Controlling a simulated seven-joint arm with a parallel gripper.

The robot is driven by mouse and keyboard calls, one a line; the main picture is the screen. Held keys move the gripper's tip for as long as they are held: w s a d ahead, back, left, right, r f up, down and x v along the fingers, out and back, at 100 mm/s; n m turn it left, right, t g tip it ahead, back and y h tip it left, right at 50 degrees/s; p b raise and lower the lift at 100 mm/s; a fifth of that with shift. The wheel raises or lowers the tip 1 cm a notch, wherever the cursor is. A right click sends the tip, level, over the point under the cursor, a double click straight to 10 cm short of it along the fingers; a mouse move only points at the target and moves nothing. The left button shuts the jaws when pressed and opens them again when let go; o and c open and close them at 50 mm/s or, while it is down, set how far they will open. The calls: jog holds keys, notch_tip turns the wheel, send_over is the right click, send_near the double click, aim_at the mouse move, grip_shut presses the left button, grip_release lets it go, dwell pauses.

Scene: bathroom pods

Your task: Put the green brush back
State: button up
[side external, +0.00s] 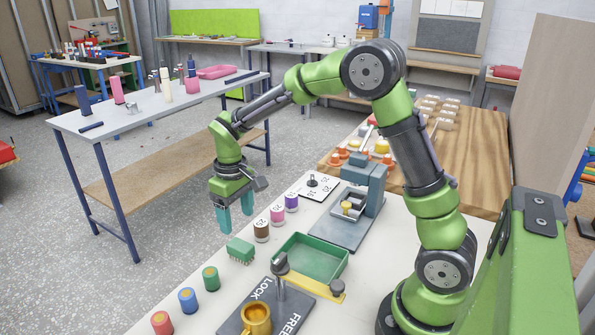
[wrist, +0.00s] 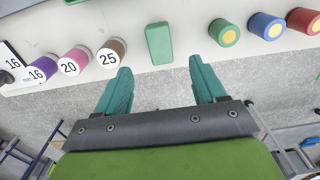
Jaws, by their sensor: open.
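The green brush (side external: 240,250) lies on the white table near its far left edge, bristles down. It also shows in the wrist view (wrist: 159,43) as a plain green block, just beyond the fingertips and lined up with the gap between them. My gripper (side external: 236,222) is open and empty, its teal fingers pointing down above and slightly behind the brush, apart from it. In the wrist view the fingers (wrist: 160,72) are spread wide. A green tray (side external: 325,279) stands to the right of the brush and looks empty.
Brown, pink and purple cylinders (side external: 262,232) stand behind the brush. Green, blue and red cylinders (side external: 188,299) stand in front of it. A LOCK/FREE plate with a brass mug (side external: 257,318) and a grey press (side external: 361,188) are nearby.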

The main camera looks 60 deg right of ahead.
jog(key=s+a+r+m+t+y, duration=0.1)
jog(key=s+r+m+t, duration=0.15)
jog(key=s+r, duration=0.75)
jog(key=s+a+r+t, duration=0.1)
jog(key=s+t, duration=0.1)
jog(key=s, duration=0.2)
jog(key=s+r+m+t+y, duration=0.1)
jog(key=s+r+t, duration=0.1)
jog(key=s, duration=0.3)
jog(key=shift+s+a+r+t, duration=0.2)
jog(key=shift+s+a+t, duration=0.05)
jog(key=shift+a+t, duration=0.15)
jog(key=shift+m, duration=0.25)
